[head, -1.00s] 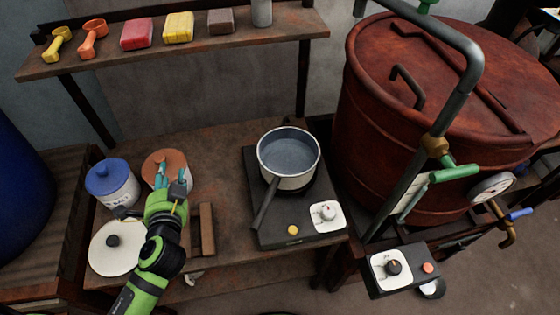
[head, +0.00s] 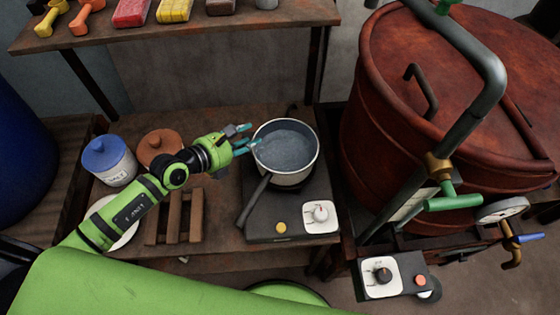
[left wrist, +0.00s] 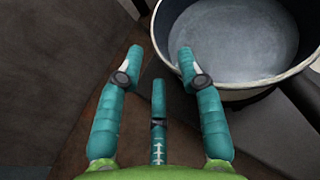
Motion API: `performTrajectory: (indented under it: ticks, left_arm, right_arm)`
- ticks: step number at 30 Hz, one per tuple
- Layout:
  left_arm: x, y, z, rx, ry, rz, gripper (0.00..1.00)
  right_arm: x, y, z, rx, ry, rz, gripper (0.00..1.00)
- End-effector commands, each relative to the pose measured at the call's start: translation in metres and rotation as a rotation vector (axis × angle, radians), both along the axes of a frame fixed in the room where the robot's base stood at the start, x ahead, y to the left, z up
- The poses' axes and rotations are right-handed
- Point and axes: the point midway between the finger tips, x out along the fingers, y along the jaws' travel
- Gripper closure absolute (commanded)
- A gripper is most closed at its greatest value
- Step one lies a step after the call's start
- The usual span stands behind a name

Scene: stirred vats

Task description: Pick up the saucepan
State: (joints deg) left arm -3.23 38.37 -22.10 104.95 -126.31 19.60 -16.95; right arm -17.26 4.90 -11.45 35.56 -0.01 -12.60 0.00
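The saucepan (head: 286,152) sits on the dark hot plate (head: 291,212), holding greyish liquid. Its dark handle (head: 254,200) points toward the front left. The saucepan also shows at the upper right of the left wrist view (left wrist: 238,84), with part of its handle (left wrist: 300,95) at the right edge. My left gripper (head: 246,145) is at the saucepan's left rim, fingers pointing right. In the left wrist view its teal fingers (left wrist: 160,62) are spread with nothing between them, and the right finger's tip is close to the rim. I cannot tell whether it touches. My right gripper is not in view.
A shelf (head: 190,33) hangs behind. A large rusty vat (head: 400,160) with pipes stands right.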

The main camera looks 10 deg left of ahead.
Motion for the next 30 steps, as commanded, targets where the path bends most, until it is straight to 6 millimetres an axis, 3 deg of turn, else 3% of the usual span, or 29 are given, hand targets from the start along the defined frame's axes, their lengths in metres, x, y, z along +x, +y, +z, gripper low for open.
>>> performTrajectory:
  ticks: [9, 18, 19, 21, 22, 30]
  left_arm:
    - [0.034, -0.02, -0.014, -0.003, 0.0, 0.001, 0.62]
    - [0.038, -0.023, -0.016, -0.003, 0.0, 0.001, 0.62]
    - [0.038, -0.023, -0.016, -0.003, 0.0, 0.001, 0.66]
    - [0.038, -0.023, -0.016, -0.003, 0.0, 0.001, 0.94]
    - [0.038, -0.023, -0.016, -0.003, 0.0, 0.001, 1.0]
    - [0.04, -0.023, -0.011, -0.014, -0.008, 0.004, 1.0]
  right_arm:
    - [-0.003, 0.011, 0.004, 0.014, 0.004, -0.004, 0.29]
    - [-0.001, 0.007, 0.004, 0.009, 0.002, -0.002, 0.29]
    - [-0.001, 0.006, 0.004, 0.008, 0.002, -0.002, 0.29]
    - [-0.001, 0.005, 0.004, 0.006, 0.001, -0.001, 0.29]
    - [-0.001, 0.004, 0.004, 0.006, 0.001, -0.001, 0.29]
    - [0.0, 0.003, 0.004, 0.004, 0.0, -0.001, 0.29]
